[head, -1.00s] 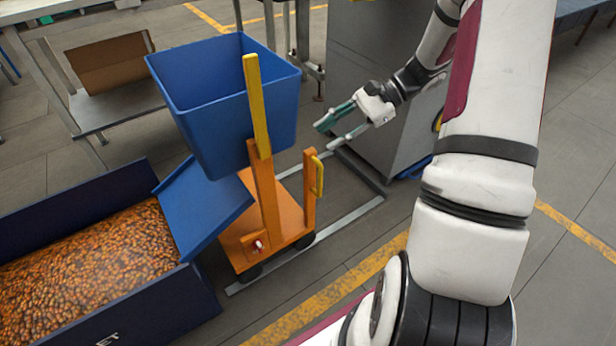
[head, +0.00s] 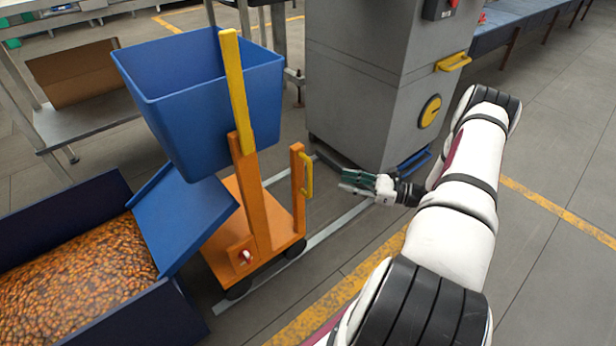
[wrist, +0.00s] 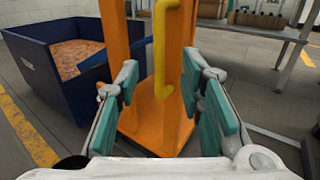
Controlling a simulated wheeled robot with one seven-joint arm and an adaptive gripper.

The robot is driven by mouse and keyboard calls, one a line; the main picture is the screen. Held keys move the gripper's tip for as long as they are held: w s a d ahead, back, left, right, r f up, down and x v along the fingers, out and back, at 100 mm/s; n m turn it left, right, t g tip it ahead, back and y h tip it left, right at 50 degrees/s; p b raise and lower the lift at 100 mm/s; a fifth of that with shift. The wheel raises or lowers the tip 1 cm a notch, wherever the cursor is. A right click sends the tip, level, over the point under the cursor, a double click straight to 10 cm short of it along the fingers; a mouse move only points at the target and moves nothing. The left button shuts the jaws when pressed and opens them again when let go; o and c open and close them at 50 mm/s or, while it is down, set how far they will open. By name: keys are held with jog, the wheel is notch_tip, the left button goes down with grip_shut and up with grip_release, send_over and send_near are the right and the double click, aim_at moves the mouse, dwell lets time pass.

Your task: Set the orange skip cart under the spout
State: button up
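The orange skip cart (head: 262,220) stands on the floor left of centre, with a blue tub (head: 205,100), a yellow lever (head: 235,90) and a yellow upright handle (head: 309,176) on its right post. My gripper (head: 357,184) is right of the handle, apart from it, at about its height. In the wrist view my gripper (wrist: 163,78) is open and empty, and the yellow handle (wrist: 160,45) shows ahead between its teal fingers. I cannot surely identify the spout; a blue lip (head: 413,160) sits low on the grey cabinet (head: 365,85).
A dark blue bin (head: 180,315) full of amber pieces stands left of the cart, its sloped blue panel (head: 185,215) close to the cart. White floor lines (head: 330,230) run beside the cart. A metal table (head: 85,125) is behind. Open floor lies at the right.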

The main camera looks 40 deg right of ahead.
jog(key=b, duration=0.2)
send_over(309, 194)
jog(key=shift+w+d, duration=0.3)
jog(key=shift+d, duration=0.05)
grip_shut()
